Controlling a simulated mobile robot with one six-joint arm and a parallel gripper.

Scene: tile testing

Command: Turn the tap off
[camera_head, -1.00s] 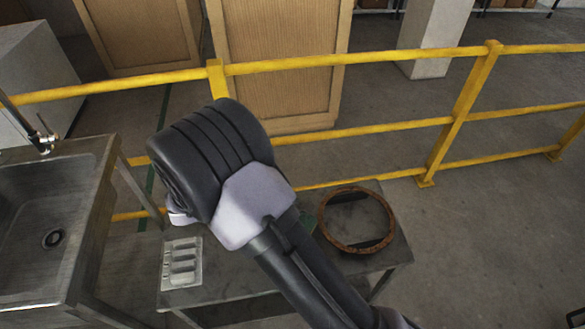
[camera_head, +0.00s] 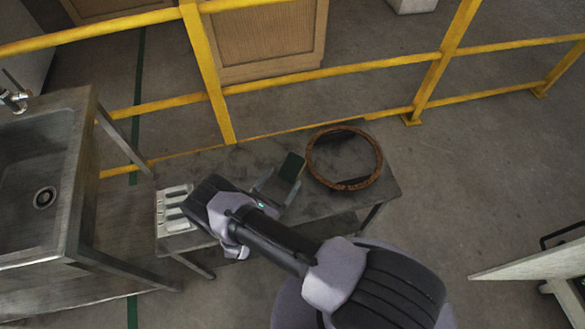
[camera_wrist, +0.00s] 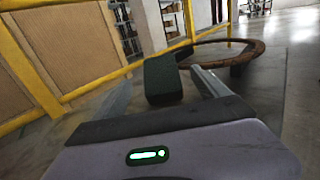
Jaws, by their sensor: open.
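The tap (camera_head: 15,98) is a silver fitting with a thin lever, cut off by the left edge of the head view. It stands at the back of a grey metal sink (camera_head: 40,180). Whether it is running cannot be told. My gripper (camera_head: 280,182) is far to the right of the tap, low over the workbench. Its fingers are spread apart with nothing held. A dark green block (camera_head: 291,166) lies just beyond the fingertips, and in the wrist view the block (camera_wrist: 162,80) appears between the fingers. The tap is not in the wrist view.
The low grey table (camera_head: 225,165) also bears a rusty ring (camera_head: 313,163) at right and a pale tray (camera_head: 174,212) at left. A yellow railing (camera_head: 207,75) runs behind. A white panel (camera_head: 540,262) stands at lower right. Open floor lies to the right.

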